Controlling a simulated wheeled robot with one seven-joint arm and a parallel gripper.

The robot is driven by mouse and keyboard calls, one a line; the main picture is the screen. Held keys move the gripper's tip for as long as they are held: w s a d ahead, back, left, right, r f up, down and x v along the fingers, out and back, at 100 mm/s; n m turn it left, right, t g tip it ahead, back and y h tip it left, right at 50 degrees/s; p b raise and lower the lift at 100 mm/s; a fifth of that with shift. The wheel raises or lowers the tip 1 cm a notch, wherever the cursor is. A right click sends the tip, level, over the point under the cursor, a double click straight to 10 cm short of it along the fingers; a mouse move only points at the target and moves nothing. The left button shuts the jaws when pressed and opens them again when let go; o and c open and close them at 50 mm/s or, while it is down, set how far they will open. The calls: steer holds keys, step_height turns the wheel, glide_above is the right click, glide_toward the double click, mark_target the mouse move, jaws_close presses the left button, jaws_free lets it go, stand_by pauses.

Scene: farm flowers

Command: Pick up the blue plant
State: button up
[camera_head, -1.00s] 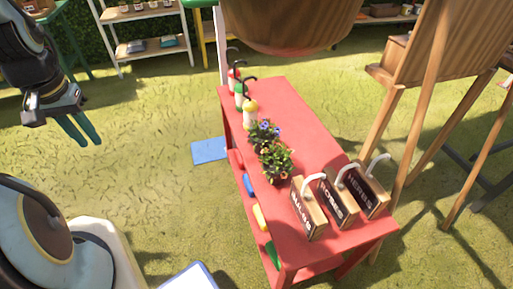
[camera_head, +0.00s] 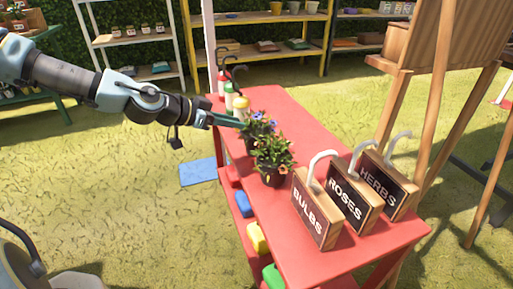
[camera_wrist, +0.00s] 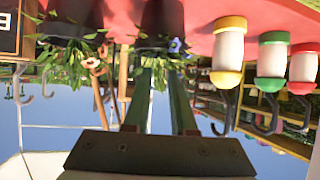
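The blue plant (camera_head: 259,125), with blue flowers and green leaves in a dark pot, stands upright on the red table (camera_head: 318,135). My gripper (camera_head: 238,121) reaches in from the left with its fingertips at the plant's foliage. In the wrist view, which is upside down, the two fingers (camera_wrist: 160,68) are apart, and the blue plant (camera_wrist: 176,46) shows at their tips, with its dark pot just beyond. I cannot tell whether the fingers touch it. An orange-flowered plant (camera_head: 274,155) stands right beside it, nearer the camera.
Wooden boxes marked BULBS (camera_head: 316,212), ROSES (camera_head: 348,198) and HERBS (camera_head: 388,185) stand at the table's near end.

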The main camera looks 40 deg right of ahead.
mark_target(257, 136)
steer(key=x, duration=0.4)
steer(key=b+x, duration=0.1)
steer(key=x, duration=0.3)
steer(key=shift+d+f, duration=0.15)
steer(key=shift+f, duration=0.4)
jaws_close()
steer(key=shift+r, duration=0.1)
stand_by(0.8)
